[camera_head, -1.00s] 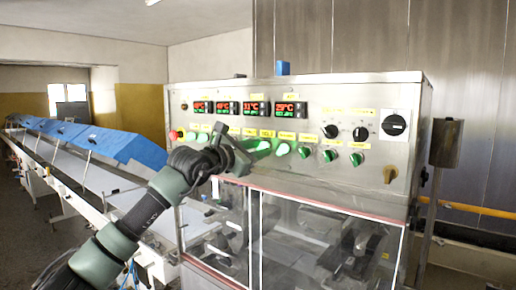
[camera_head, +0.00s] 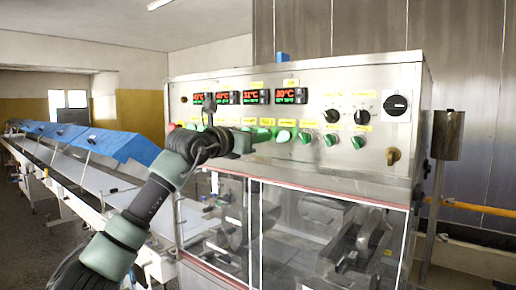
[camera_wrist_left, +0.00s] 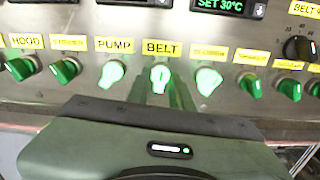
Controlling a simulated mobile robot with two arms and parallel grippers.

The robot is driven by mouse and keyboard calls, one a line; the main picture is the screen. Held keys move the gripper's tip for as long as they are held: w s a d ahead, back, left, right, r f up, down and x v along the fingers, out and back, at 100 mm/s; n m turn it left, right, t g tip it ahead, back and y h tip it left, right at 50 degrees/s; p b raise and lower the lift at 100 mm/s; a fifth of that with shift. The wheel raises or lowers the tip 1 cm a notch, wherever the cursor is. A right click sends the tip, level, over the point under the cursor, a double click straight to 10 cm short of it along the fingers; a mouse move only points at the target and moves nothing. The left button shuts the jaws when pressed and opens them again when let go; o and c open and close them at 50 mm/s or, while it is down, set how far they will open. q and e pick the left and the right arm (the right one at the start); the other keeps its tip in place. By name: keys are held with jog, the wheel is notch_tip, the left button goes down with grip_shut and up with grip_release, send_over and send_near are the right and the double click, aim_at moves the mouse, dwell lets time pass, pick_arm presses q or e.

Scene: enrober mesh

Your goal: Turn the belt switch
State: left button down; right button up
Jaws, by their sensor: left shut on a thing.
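The belt switch is a lit green knob under the yellow BELT label. It shows in the left wrist view (camera_wrist_left: 160,76), its handle about upright. My left gripper (camera_wrist_left: 161,92) has its two fingers either side of this knob and is shut on it. In the head view my left gripper (camera_head: 250,139) reaches the panel from the left and partly covers the row of knobs. My right gripper is in neither view.
A lit PUMP knob (camera_wrist_left: 111,75) is close on the left and another lit knob (camera_wrist_left: 208,80) close on the right. A clear-windowed cabinet (camera_head: 330,225) lies below.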

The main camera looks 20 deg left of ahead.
pick_arm(q)
jog(key=n+b, duration=0.4)
jog(key=n, duration=0.3)
dwell(0.5)
jog(key=c, duration=1.5)
grip_release()
jog(key=shift+s, duration=0.15)
